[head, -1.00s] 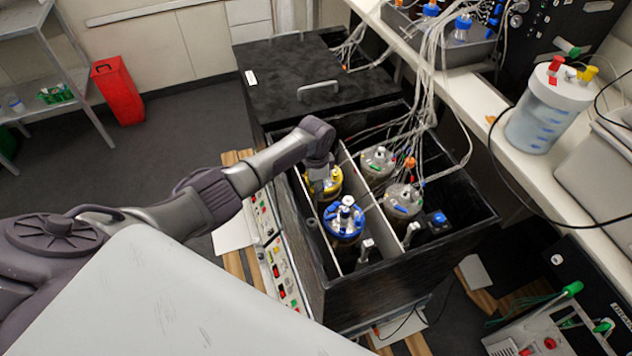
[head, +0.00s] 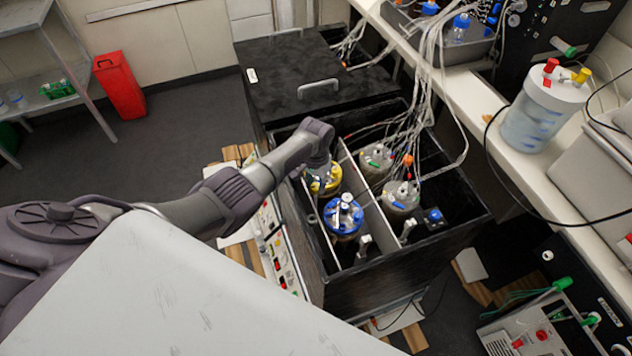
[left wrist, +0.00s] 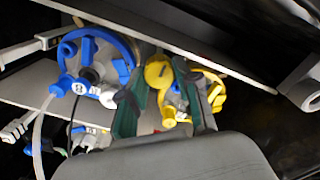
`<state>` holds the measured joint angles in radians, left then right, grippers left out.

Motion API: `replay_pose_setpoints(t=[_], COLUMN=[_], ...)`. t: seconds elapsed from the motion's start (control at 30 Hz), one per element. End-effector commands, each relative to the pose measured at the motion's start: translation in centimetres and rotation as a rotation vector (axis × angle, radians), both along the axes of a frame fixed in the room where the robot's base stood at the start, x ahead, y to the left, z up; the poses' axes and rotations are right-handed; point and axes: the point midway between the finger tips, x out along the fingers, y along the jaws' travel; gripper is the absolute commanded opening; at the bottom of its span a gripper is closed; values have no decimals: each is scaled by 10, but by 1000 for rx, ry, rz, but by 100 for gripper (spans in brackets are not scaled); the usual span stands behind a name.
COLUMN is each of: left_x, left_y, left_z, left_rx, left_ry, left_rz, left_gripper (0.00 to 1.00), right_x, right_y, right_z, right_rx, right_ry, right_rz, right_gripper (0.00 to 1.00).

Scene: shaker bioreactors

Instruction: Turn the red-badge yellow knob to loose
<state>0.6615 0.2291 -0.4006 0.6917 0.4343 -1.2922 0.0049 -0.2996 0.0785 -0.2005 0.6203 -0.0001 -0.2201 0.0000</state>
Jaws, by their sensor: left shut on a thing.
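The yellow-topped vessel (head: 326,187) stands in the left bay of the open black box. My left gripper (head: 321,168) reaches down over its top in the head view. In the left wrist view, the left gripper's dark green fingers (left wrist: 166,78) are shut around a yellow knob (left wrist: 158,72), one finger on each side. Other yellow and grey lid parts (left wrist: 212,90) show beside and behind the right finger. A small reddish spot shows there, but I cannot make out a badge clearly. The knob is hidden by my gripper in the head view.
A blue-topped vessel (head: 343,215) stands close in front of the yellow one; it also shows in the left wrist view (left wrist: 92,62). Two grey-topped vessels (head: 377,158) with tubes stand across a divider (head: 358,190). A closed black box (head: 300,75) is behind.

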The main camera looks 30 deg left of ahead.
Motion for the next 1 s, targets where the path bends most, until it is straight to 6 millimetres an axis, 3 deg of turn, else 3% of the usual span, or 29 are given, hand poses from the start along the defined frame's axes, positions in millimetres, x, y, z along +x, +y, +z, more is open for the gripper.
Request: replay_pose_setpoints(t=[0.53, 0.57, 0.7, 1.0], left_x=[1, 1, 1, 0], left_y=[0, 0, 0, 0], left_z=[1, 1, 1, 1], left_rx=[0, 0, 0, 0], left_ry=[-2, -2, -2, -1], left_rz=[27, 27, 27, 25], left_gripper=[0, 34, 57, 57], right_x=[0, 0, 0, -1], right_y=[0, 0, 0, -5], right_z=[1, 1, 1, 1], right_rx=[0, 0, 0, -6], right_ry=[0, 0, 0, 2], right_rz=[0, 0, -1, 1], right_gripper=[38, 38, 38, 38])
